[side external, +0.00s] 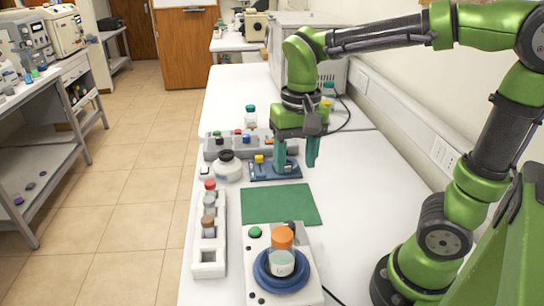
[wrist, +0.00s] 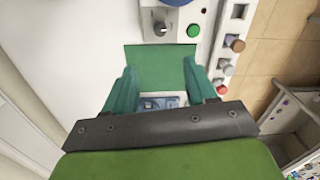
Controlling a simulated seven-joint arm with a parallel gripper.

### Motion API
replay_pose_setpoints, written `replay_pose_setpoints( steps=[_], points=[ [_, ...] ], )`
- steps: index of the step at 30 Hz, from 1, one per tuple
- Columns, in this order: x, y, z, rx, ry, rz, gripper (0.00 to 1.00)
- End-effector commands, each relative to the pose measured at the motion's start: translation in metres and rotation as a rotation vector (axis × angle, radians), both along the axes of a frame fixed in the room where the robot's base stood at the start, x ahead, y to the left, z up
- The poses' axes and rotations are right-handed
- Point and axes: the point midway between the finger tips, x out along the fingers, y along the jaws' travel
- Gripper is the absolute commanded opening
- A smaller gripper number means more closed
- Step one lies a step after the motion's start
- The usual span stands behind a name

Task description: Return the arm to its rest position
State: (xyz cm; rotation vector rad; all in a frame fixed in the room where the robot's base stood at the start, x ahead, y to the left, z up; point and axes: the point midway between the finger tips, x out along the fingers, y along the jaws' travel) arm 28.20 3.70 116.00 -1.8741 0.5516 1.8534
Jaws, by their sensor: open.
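My gripper (side external: 296,164) hangs from my green arm above the white bench in the side external view. Its two teal fingers are apart with nothing between them. The fingertips are close to the right part of a blue tray (side external: 262,176) with a yellow item on it; I cannot tell whether they touch it. In the wrist view my gripper (wrist: 158,68) shows both fingers spread, with the green mat (wrist: 160,63) beyond them and part of the blue tray (wrist: 168,102) between them near the palm.
A white stirrer (side external: 250,288) holds an orange-capped jar (side external: 281,258) in front of the green mat. A white rack (side external: 207,262) with several vials stands left. A grey rack (side external: 212,152), a white round bottle (side external: 228,170) and a green-capped jar (side external: 251,119) stand farther back. The right bench is clear.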

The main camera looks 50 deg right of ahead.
Motion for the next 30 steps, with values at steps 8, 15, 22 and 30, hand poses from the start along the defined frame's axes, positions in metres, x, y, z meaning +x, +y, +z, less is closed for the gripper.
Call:
replay_pose_setpoints(
  steps=[8, 15, 22, 30],
  points=[
    [-0.001, 0.004, -0.009, 0.034, -0.12, 0.143, 0.56],
    [-0.026, 0.003, 0.001, 0.074, -0.443, 0.259, 0.56],
    [-0.045, -0.002, 0.01, 0.071, -0.611, 0.245, 0.56],
    [-0.047, -0.004, 0.015, 0.067, -0.631, 0.235, 0.56]
  ],
)
